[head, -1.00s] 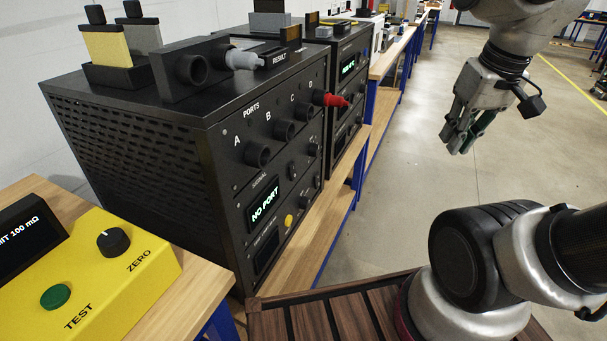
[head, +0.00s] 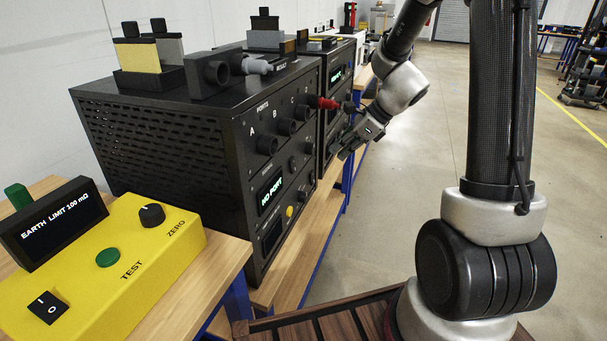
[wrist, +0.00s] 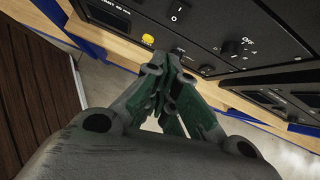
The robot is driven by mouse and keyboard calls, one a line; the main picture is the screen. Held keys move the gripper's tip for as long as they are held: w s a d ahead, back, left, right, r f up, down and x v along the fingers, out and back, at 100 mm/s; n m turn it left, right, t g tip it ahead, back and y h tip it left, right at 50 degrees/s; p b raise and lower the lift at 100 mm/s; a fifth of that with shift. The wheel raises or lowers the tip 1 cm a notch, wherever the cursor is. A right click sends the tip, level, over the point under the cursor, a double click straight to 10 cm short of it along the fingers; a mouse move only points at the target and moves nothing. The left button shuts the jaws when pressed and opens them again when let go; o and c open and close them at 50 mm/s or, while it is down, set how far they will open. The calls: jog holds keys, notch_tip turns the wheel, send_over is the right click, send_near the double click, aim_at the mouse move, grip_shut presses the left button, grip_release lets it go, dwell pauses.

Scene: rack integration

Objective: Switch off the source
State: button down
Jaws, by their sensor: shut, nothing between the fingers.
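The black rack cabinet (head: 160,165) stands on a wooden bench, its front panel facing right. The wrist view shows the lower part of a panel, with a black rocker switch marked I and O (wrist: 177,12), a black rotary knob (wrist: 231,47) with OFF lettered above it, a yellow button (wrist: 148,38) and a dark display (wrist: 105,12). My gripper (head: 347,147) is in front of the cabinet's right end. In the wrist view my gripper (wrist: 168,68) has its green-padded fingers together, empty, below the rocker and left of the knob. Contact with the panel cannot be told.
A red plug (head: 322,102) juts from the port panel near my gripper. A second black cabinet (head: 338,75) stands behind. A yellow tester (head: 130,250) with its own I/O switch (head: 47,307) is at the front left. Open floor (head: 430,120) lies to the right.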

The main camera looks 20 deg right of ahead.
aim_at(293, 166)
jog(key=shift+w+m, duration=0.25)
jog(key=shift+m, duration=0.75)
jog(key=shift+f, duration=0.1)
jog(key=w+a+r+x, duration=0.1)
jog(key=x, duration=1.1)
jog(key=shift+w+a, duration=0.35)
jog(key=shift+a, duration=0.15)
jog(key=shift+w+a+f, duration=0.1)
jog(key=shift+w+a, duration=0.05)
jog(key=shift+a, duration=0.1)
